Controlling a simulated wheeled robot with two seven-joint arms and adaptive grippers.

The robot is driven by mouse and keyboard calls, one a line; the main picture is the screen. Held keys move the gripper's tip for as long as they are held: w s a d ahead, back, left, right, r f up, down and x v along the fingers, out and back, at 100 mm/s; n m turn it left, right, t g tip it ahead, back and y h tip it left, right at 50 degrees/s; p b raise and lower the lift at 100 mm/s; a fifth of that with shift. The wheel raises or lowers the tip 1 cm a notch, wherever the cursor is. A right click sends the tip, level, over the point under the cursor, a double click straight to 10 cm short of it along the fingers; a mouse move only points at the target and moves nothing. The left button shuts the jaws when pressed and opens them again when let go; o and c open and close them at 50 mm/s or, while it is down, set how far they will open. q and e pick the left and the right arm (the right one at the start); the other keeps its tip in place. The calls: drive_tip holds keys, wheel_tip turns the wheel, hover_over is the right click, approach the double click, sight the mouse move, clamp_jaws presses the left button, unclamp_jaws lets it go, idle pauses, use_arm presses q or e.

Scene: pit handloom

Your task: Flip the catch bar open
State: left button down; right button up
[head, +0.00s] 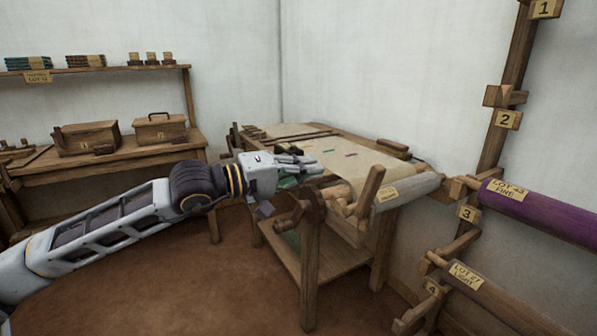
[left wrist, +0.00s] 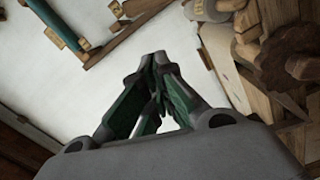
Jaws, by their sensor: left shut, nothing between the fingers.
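The wooden loom (head: 345,262) stands in the middle of the head view, with pale cloth (head: 345,160) over its top. A tilted wooden bar (head: 369,192) sticks up at its near right end, beside the cloth roll. I cannot tell surely whether this is the catch bar. A dark toothed wooden wheel (head: 313,203) sits on the near post; it also seems to show in the left wrist view (left wrist: 306,65). My left gripper (head: 312,166) is shut and empty, above the loom's near edge, left of the bar. Its closed fingertips (left wrist: 160,58) show in the left wrist view.
A wall rack (head: 490,150) at right holds a purple roll (head: 545,212) and a brown roll (head: 500,298). A side table (head: 110,160) with two wooden boxes and a shelf (head: 110,69) stand at left. The brown floor (head: 190,285) before the loom is clear.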

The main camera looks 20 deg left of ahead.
use_arm(q)
drive_tip(key=shift+b+v, duration=0.8)
drive_tip(key=shift+v, duration=0.25)
idle(0.5)
